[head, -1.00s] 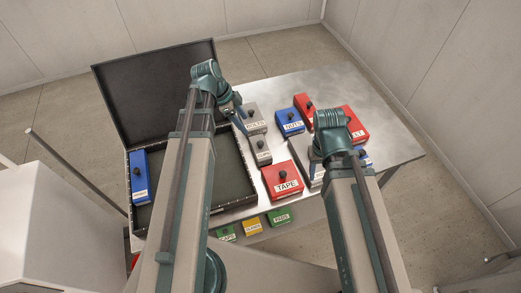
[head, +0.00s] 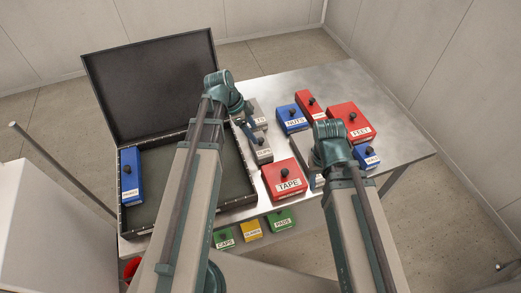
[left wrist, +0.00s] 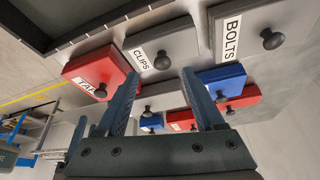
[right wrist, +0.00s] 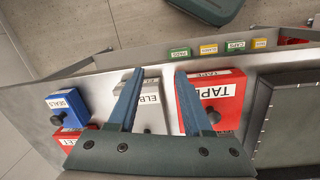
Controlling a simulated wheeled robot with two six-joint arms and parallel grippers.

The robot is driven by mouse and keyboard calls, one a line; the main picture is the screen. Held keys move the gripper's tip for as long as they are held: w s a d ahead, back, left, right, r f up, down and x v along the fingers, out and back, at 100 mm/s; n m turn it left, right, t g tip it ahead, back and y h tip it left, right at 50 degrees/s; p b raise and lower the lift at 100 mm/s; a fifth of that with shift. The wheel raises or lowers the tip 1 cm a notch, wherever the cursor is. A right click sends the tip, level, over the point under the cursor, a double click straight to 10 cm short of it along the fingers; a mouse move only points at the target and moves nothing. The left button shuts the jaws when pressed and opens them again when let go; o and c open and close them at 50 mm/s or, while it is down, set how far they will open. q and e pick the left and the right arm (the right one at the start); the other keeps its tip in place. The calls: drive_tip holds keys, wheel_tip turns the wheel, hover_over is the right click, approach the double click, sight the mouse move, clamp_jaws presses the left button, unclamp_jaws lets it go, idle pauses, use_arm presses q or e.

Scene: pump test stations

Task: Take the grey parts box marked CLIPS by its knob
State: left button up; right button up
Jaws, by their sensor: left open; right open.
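The grey CLIPS box (head: 259,158) stands on the metal table between the open case and the red TAPE box; my left gripper partly covers it in the head view. In the left wrist view the CLIPS box (left wrist: 178,42) shows its label and dark round knob (left wrist: 162,62). My left gripper (left wrist: 160,78) is open and empty, with the knob just beyond and between its fingertips, apart from them. My right gripper (right wrist: 158,74) is open and empty above a grey box marked ELB… (right wrist: 153,88), beside the TAPE box (right wrist: 222,82).
The grey BOLTS box (left wrist: 262,22) stands beside CLIPS. The red TAPE box (head: 280,172), blue NUTS box (head: 291,115) and other red and blue boxes crowd the table. The open black case (head: 148,85) holds a blue box (head: 131,170). Small green and yellow boxes sit lower in front.

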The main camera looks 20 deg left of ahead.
sight(259, 139)
use_arm(q)
drive_tip(key=shift+w+b+x, duration=0.1)
drive_tip(key=shift+b+x, duration=1.15)
drive_tip(key=shift+x, duration=0.05)
drive_tip(key=shift+w+b+x, duration=0.15)
drive_tip(key=shift+b+x, duration=1.05)
drive_tip(key=shift+x, duration=0.15)
drive_tip(key=shift+a+r, duration=0.1)
clamp_jaws()
